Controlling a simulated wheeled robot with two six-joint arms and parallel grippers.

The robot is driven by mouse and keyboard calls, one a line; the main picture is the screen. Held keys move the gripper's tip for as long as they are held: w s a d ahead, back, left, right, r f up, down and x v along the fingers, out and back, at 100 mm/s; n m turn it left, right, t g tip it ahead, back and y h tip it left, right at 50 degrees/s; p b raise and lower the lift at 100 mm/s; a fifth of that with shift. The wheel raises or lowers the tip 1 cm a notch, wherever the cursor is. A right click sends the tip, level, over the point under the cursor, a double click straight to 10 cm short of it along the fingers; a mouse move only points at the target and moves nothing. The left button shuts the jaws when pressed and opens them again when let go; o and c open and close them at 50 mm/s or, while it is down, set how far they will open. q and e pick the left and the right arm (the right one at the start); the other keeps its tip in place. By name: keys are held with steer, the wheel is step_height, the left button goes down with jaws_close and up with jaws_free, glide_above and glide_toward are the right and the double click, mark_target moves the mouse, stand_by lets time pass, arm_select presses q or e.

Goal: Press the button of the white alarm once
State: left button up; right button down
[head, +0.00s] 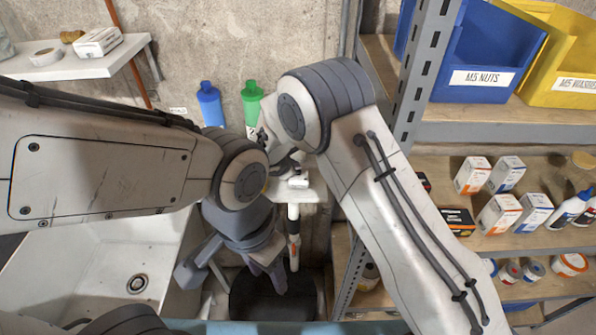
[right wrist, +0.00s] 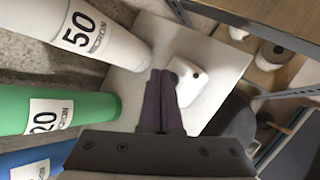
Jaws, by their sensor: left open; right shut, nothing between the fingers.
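The white alarm (head: 298,181) is a small white box on a small white shelf (head: 312,195) against the wall. In the right wrist view the alarm (right wrist: 187,80) lies just right of my right fingertips, on the same shelf (right wrist: 217,65). My right gripper (right wrist: 162,75) is shut and empty, its dark fingers pointing at the alarm's left edge. Whether they touch it I cannot tell. In the head view its fingers are mostly hidden by my arm.
Blue (head: 210,104) and green (head: 251,102) cylinders stand by the wall; in the right wrist view a white cylinder (right wrist: 95,35) is also close to the gripper. A metal rack (head: 415,75) with bins and boxes stands right. A sink (head: 150,255) lies lower left.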

steer(key=shift+f+b, duration=0.35)
steer(key=shift+b, duration=0.1)
stand_by(0.3)
steer(key=shift+r, duration=0.1)
steer(key=shift+r+p, duration=0.4)
steer(key=shift+r, duration=0.35)
step_height(320, 180, up, 5)
steer(key=p, duration=0.3)
stand_by(0.4)
stand_by(0.6)
